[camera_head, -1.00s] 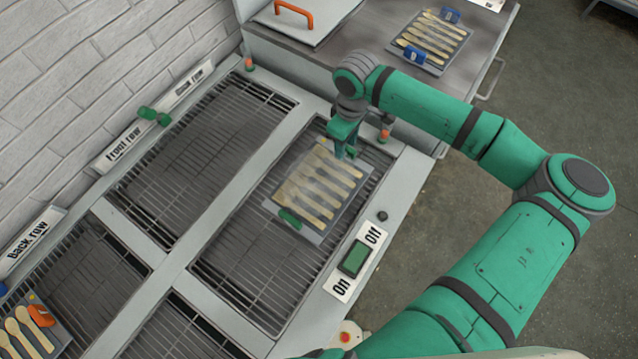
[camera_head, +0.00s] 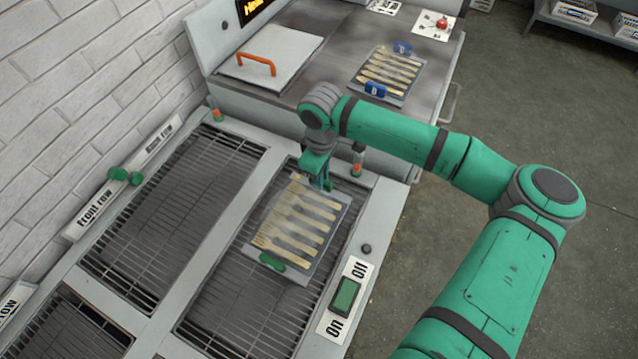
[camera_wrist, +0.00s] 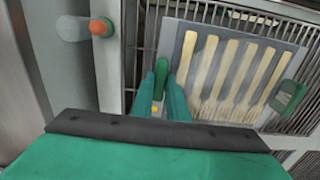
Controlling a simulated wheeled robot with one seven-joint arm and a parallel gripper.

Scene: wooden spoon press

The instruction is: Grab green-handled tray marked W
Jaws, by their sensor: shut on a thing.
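The green-handled tray (camera_head: 327,232) is a grey plate with a row of pale wooden utensils, some shaped like forks. It is over the right-hand grill bay, and I cannot tell whether it touches the bars. One green handle (camera_head: 272,262) is at its near end; it also shows at the right in the wrist view (camera_wrist: 288,97). My gripper (camera_head: 322,184) is shut on the other green handle, at the far end, between its green fingers (camera_wrist: 163,88). No W is readable; a small yellow mark (camera_wrist: 154,109) shows beside the held handle. Faint haze hangs over the tray.
A blue-handled tray (camera_head: 385,78) of utensils lies on the metal counter at the back, right of a lid with an orange handle (camera_head: 256,62). An On/Off switch (camera_head: 345,296) sits on the grill's right edge. A small orange-tipped post (camera_head: 357,169) stands near my gripper.

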